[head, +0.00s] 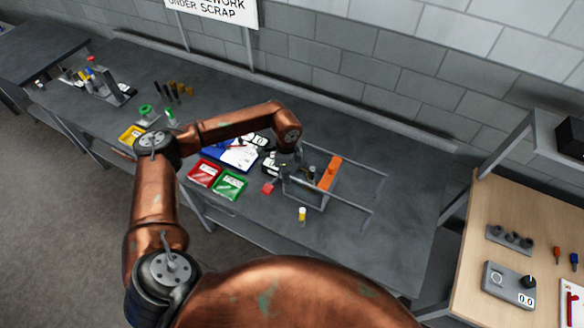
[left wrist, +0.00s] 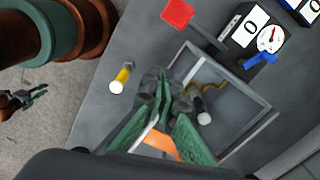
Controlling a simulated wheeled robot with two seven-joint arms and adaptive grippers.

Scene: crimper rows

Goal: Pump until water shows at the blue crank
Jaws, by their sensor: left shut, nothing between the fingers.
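The blue crank (left wrist: 260,57) shows in the left wrist view, beside a round white dial with a red needle (left wrist: 270,38) on a dark block. I cannot make the crank out in the head view, and no water shows there. An orange bar (head: 330,173) lies across a grey metal frame (head: 307,202); part of it shows in the left wrist view (left wrist: 160,145) behind my fingers. My left gripper (left wrist: 160,84) has green fingers, shut and empty, above the frame. A red flat piece on a stem (left wrist: 177,14) stands beside the frame. My right gripper is not in view.
A small cylinder with a yellow band (head: 302,216) stands in front of the frame. Red (head: 204,174) and green (head: 229,185) trays lie to the left. The bench's right part is mostly clear.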

